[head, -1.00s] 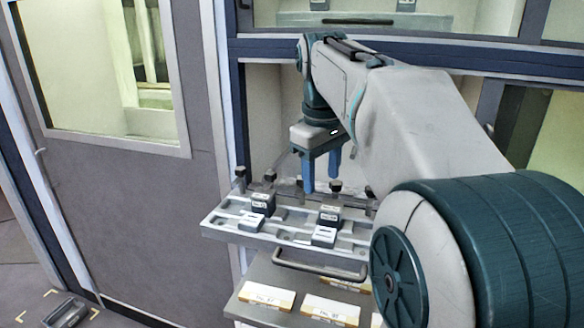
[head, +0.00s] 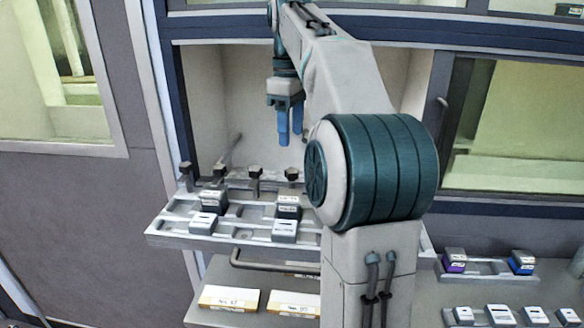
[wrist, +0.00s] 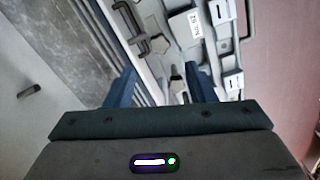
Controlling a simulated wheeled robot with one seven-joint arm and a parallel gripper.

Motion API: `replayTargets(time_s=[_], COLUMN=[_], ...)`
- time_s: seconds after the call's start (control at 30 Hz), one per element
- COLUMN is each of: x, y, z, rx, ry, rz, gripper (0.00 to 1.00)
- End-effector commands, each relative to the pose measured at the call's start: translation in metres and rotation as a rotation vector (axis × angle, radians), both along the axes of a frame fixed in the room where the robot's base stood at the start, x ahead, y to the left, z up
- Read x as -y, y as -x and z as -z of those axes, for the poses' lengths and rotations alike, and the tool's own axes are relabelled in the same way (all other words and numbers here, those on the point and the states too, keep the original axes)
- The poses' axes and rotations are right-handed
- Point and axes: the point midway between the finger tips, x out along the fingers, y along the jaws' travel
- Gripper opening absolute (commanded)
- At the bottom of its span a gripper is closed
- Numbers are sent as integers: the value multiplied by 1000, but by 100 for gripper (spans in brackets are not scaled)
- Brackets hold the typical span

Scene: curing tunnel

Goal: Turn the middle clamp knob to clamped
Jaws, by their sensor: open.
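A row of dark clamp knobs stands along the back edge of a grey fixture tray (head: 165,234). Knobs show at the left end (head: 186,169), then further right (head: 219,170), (head: 255,172) and (head: 291,174). My arm hides the row's right end, so I cannot tell for sure which knob is the middle one. My gripper (head: 290,142) is open and empty, with blue fingers pointing down, above the row and apart from it. In the wrist view, a knob (wrist: 177,82) shows between the fingers (wrist: 162,88) and another knob (wrist: 152,28) lies beyond.
Dark labelled blocks (head: 213,200) and pale blocks (head: 203,223) sit in the tray. A handle bar and a lower shelf with labelled boxes (head: 229,297) are below. More blocks (head: 454,262) stand at right. The dark blue frame (head: 170,100) borders the recess.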

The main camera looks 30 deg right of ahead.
Motion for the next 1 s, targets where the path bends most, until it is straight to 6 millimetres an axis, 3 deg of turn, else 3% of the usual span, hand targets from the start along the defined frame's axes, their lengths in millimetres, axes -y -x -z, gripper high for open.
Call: replayTargets(time_s=[0.3, 0.5, 0.93, 1.0], x=[2, 2, 2, 2], y=[2, 1, 1, 1], z=[56, 79, 87, 87], rx=[-2, -1, 1, 1], ry=[-1, -1, 0, 0], rz=[5, 5, 5, 5], gripper=[50, 50, 50, 30])
